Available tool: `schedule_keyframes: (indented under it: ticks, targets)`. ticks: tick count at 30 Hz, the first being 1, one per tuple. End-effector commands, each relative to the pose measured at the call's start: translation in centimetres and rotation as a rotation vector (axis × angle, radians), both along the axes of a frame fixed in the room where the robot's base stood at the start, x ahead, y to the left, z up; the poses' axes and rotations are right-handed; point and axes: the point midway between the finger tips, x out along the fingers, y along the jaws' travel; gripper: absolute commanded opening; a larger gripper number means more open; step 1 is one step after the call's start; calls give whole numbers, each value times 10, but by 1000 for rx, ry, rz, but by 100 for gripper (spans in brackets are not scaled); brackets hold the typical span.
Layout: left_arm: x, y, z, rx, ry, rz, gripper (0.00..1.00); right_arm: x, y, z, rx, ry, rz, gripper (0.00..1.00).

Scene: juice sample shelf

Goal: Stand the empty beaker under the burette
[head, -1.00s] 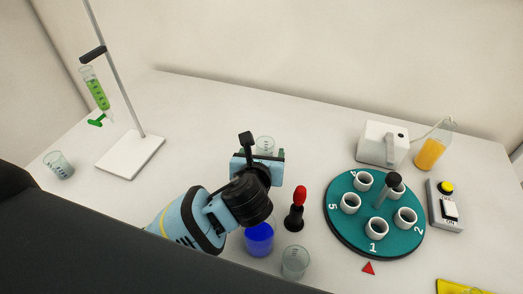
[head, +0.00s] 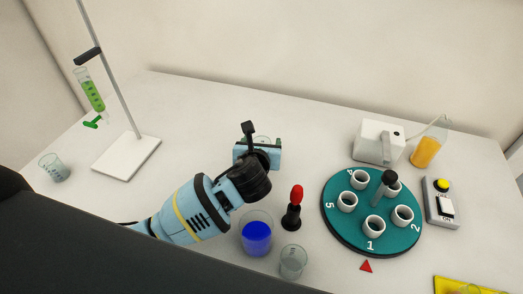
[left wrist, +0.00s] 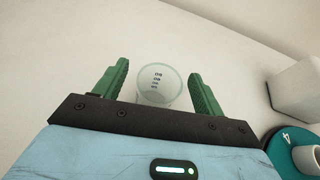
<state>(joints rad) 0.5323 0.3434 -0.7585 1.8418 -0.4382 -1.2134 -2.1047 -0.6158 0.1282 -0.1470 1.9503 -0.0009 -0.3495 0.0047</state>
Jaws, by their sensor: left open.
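The burette (head: 90,92) holds green liquid and is clamped to a stand with a white base (head: 127,158) at the left. A clear, empty-looking beaker (left wrist: 157,88) with dark marks stands between the two green fingers of my left gripper (left wrist: 158,72) in the left wrist view. The fingers are open, with a gap on each side of the beaker. In the head view my left gripper (head: 261,143) largely hides this beaker. Another clear beaker (head: 54,167) stands left of the stand base. My right gripper is not in view.
A beaker of blue liquid (head: 256,236), a clear beaker (head: 293,262) and a red-topped black dropper (head: 292,208) stand in front. A teal numbered carousel (head: 340,228), white device (head: 378,143), orange beaker (head: 426,151) and switch box (head: 441,204) stand right. Table between stand and gripper is clear.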

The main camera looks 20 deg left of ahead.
Motion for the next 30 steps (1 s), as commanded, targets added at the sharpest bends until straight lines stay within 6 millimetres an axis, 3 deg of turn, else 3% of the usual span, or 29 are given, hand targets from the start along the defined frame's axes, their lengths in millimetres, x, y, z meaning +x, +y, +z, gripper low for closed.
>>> schedule_keyframes:
  ticks: [10, 21, 23, 30]
  targets:
    - [7, 1, -2, -1, -1, -1, 70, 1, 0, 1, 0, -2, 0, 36]
    - [7, 1, -2, -1, 0, -1, 23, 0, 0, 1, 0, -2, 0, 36]
    - [7, 1, -2, -1, -1, -1, 18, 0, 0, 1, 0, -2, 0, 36]
    - [7, 1, 2, -1, -2, -1, 18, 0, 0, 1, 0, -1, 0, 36]
